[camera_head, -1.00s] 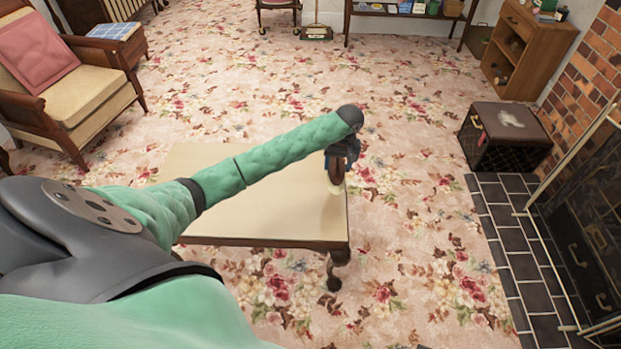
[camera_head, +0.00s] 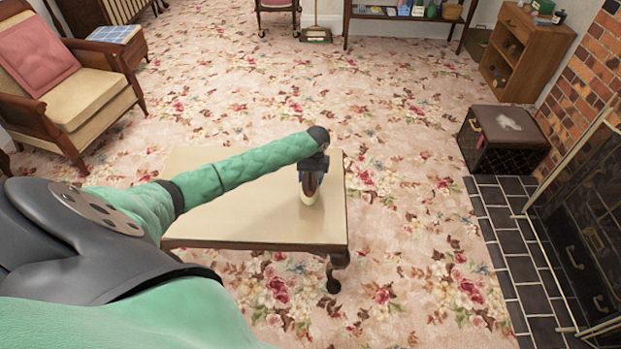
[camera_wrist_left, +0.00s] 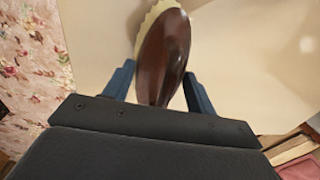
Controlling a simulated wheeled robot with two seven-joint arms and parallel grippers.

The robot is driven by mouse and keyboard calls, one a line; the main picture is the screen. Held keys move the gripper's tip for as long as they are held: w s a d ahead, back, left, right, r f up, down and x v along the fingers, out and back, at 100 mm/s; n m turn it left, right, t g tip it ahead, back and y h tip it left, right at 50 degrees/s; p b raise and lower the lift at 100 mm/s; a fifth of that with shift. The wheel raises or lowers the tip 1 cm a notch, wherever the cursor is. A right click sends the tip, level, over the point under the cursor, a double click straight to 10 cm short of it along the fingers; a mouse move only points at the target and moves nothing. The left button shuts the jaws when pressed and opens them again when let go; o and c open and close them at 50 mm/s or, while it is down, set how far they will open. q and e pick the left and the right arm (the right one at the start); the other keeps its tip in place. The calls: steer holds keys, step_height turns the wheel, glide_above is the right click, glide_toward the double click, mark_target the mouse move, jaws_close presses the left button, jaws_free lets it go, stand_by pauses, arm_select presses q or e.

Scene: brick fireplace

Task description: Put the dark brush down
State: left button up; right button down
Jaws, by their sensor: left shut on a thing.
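The dark brush (camera_wrist_left: 163,55) has a glossy dark brown back and pale bristles along one edge. My left gripper (camera_wrist_left: 160,90) is shut on it, with a blue finger on each side. In the head view the brush (camera_head: 311,185) hangs below my left gripper (camera_head: 313,165) over the right part of the cream-topped low table (camera_head: 240,219). I cannot tell whether the brush touches the tabletop. My right gripper is not in view.
The visible tabletop is otherwise bare. A dark trunk (camera_head: 502,140) stands at the right near the brick fireplace (camera_head: 588,75). A wooden armchair (camera_head: 75,100) is at the left. Open floral carpet (camera_head: 400,110) surrounds the table.

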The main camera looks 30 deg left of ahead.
arm_select(q)
steer(key=shift+f, duration=0.35)
steer(key=o, duration=1.1)
